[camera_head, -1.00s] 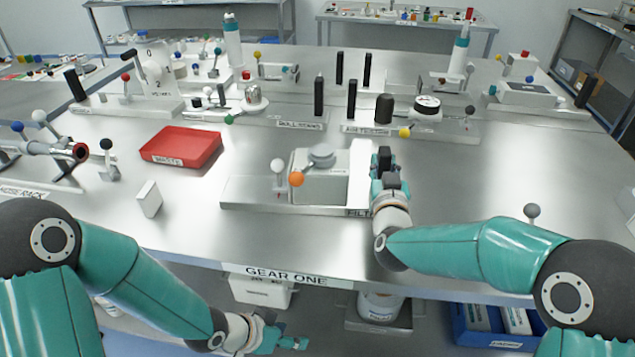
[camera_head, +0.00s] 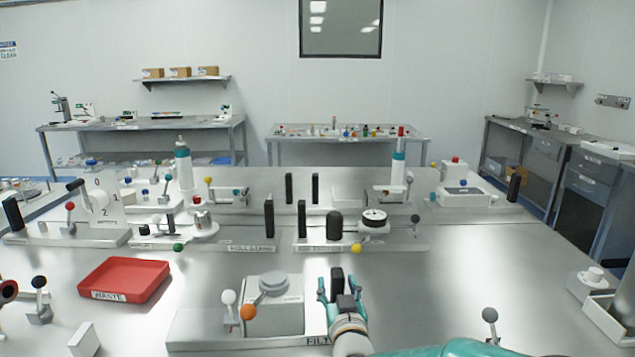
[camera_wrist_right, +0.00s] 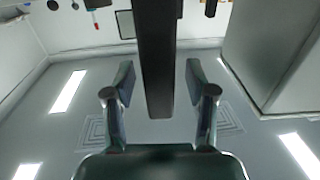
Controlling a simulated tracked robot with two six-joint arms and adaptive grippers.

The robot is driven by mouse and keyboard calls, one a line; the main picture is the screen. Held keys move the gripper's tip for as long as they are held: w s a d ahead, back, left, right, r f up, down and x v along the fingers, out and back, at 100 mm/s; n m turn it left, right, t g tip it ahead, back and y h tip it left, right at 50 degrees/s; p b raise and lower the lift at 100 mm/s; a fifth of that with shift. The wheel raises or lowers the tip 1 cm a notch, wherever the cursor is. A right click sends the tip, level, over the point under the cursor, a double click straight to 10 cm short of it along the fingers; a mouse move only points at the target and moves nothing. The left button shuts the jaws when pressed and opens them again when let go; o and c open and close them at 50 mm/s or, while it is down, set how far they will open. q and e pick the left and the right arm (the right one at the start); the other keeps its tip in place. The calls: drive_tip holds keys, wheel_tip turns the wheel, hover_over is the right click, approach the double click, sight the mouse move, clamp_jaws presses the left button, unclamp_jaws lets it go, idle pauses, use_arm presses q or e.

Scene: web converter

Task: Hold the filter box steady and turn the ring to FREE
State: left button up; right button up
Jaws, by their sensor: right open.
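The filter box (camera_head: 288,312) is a light grey block on a flat plate (camera_head: 200,328) near the front of the table in the head view. A round grey ring or knob (camera_head: 274,284) sits on its top, and a white ball lever (camera_head: 229,297) and an orange ball (camera_head: 248,312) stand at its left. My right gripper (camera_head: 337,287) is just right of the box, fingers apart around a black upright handle. In the right wrist view the dark bar (camera_wrist_right: 156,60) runs between the two fingers with gaps on both sides. My left gripper is out of view.
A red waste tray (camera_head: 124,280) lies to the left, with a small white block (camera_head: 85,340) in front of it. Fixtures with black posts (camera_head: 302,219) stand behind the box. A grey ball lever (camera_head: 490,316) stands to the right. The table between is clear.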

drive_tip(key=s+d, duration=0.1)
drive_tip(key=s, duration=1.1)
drive_tip(key=shift+d, duration=0.1)
